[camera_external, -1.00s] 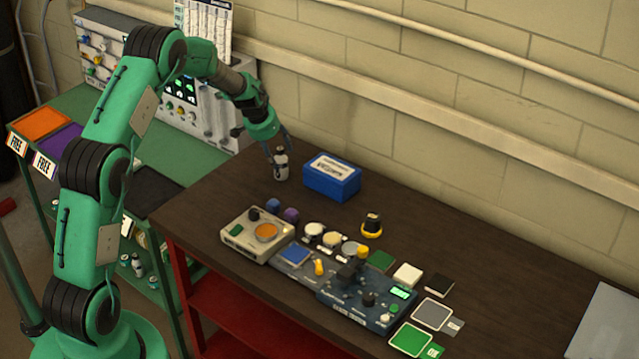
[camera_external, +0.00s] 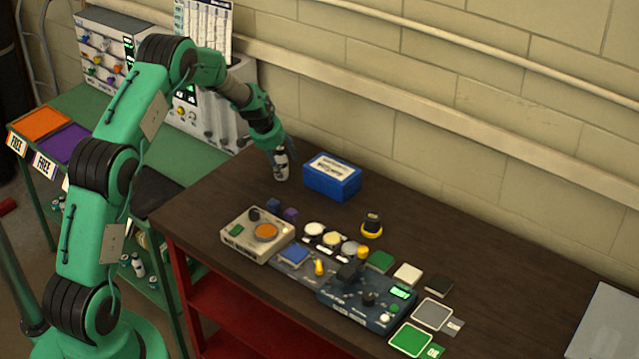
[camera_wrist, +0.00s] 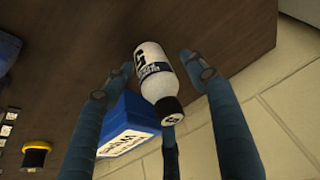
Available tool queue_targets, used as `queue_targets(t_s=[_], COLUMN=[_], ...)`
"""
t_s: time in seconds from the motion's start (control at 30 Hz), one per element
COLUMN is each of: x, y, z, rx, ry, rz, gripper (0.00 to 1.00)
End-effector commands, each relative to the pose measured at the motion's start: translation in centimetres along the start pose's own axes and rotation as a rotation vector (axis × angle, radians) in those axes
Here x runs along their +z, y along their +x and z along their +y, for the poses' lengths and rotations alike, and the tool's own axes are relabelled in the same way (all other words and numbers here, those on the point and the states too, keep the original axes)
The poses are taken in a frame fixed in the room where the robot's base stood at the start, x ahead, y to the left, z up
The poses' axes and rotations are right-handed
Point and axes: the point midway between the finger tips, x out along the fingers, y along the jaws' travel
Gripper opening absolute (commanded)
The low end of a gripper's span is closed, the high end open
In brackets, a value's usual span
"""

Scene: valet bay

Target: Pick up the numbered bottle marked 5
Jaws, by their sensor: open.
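The white bottle with a black cap (camera_wrist: 151,70) stands on the dark table between my gripper's fingers in the wrist view. Its dark label shows what looks like a 5. In the external view the bottle (camera_external: 281,170) is partly hidden by the fingers. My gripper (camera_external: 279,158) is open and lowered around the bottle; in the wrist view its blue fingers (camera_wrist: 155,85) lie on either side of it, with gaps visible. I cannot tell whether any finger touches it.
A blue box (camera_external: 332,178) with a white label stands close right of the bottle. A grey device (camera_external: 257,235), a blue control panel (camera_external: 355,290) and a yellow-ringed black knob (camera_external: 372,225) lie further forward. The block wall (camera_external: 450,120) rises behind the table.

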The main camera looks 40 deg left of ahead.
Motion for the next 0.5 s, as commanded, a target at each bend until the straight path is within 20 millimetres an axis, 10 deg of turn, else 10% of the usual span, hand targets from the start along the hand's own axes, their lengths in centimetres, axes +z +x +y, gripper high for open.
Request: queue_targets(t_s=[0.5], x=[0.02], y=[-0.01], z=[0.02], rx=[0.000], ry=[0.000], rz=[0.000], gripper=[0.53])
